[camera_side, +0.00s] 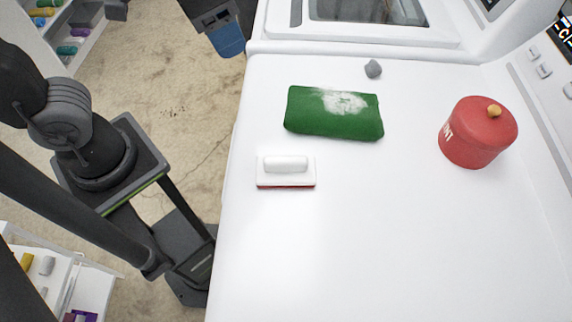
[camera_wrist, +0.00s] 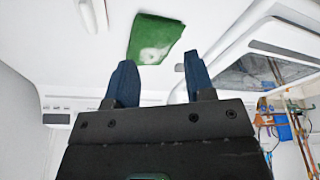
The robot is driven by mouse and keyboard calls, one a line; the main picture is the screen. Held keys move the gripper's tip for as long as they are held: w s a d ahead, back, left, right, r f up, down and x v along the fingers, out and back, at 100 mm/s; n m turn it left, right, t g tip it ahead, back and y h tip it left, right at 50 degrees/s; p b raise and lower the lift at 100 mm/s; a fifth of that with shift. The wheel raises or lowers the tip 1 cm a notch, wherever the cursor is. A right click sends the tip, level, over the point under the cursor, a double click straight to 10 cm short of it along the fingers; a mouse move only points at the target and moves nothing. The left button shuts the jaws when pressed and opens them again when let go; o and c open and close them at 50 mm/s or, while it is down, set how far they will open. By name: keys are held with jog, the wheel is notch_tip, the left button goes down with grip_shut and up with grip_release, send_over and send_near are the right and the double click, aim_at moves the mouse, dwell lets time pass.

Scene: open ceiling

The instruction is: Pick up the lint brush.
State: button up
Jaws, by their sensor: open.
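The lint brush (camera_side: 286,172) has a white handle on a white block with a red lower edge. It lies flat on the white top, near its left edge, in the side view. A white object cut off at the top of the wrist view (camera_wrist: 88,15) appears to be the same brush. My gripper (camera_wrist: 160,80) is open and empty, its two dark blue fingers apart in the wrist view. The brush is beyond the fingers and to their left there, not between them.
A green cloth (camera_side: 310,118) with white fuzz lies just behind the brush and also shows in the wrist view (camera_wrist: 150,30). A grey lump (camera_side: 373,69) lies behind it. A red lidded canister (camera_side: 472,140) stands at the right. The top's front is clear.

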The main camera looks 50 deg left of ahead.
jog(key=d+f+m+g+y, duration=0.1)
jog(key=d+f+m+g, duration=0.2)
jog(key=d, duration=1.1)
jog(key=m, duration=0.1)
send_over(286, 158)
jog(key=f, duration=0.7)
jog(key=shift+d, duration=0.3)
jog(key=shift+a+f, duration=0.15)
jog(key=shift+f, duration=1.2)
jog(key=shift+a+f, duration=0.1)
jog(key=shift+f, duration=1.25)
grip_shut()
